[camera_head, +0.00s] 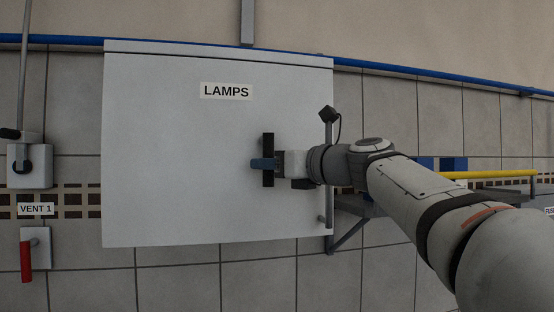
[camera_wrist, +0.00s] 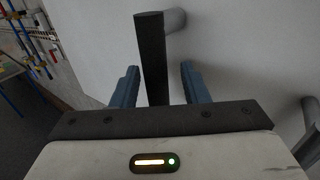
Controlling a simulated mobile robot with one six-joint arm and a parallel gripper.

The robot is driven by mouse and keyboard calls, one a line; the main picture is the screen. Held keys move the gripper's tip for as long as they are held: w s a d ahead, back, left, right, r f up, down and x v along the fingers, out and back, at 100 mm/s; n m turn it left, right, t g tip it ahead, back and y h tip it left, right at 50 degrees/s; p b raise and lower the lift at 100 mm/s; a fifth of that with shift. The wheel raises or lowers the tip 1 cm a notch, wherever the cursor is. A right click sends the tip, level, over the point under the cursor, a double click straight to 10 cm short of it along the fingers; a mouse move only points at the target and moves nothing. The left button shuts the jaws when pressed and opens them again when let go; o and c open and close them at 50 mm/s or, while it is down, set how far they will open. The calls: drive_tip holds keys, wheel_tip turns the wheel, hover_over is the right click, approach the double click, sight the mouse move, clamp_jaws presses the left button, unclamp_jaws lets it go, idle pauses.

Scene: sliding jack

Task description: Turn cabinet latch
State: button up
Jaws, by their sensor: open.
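The cabinet (camera_head: 180,170) is a white box on the tiled wall with a LAMPS label. Its latch (camera_head: 268,143) is a dark upright bar on the right part of the front. My gripper (camera_head: 263,163) reaches it from the right, one blue finger across the front of the bar. In the wrist view, my open gripper (camera_wrist: 157,85) has its two blue fingers on either side of the dark latch bar (camera_wrist: 152,50). A grey post joins the bar to the door. Gaps show beside the bar; contact lower down is hidden.
A grey vertical rod (camera_head: 329,200) runs along the cabinet's right edge, partly behind my wrist. A red lever (camera_head: 26,262) and a VENT 1 label (camera_head: 36,209) are at left. A yellow bar (camera_head: 490,174) is at right. The cabinet front left of the latch is clear.

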drive_tip(key=shift+w+a, duration=0.25)
drive_tip(key=shift+a, duration=0.1)
drive_tip(key=shift+c, duration=0.3)
drive_tip(key=shift+a, duration=0.1)
clamp_jaws()
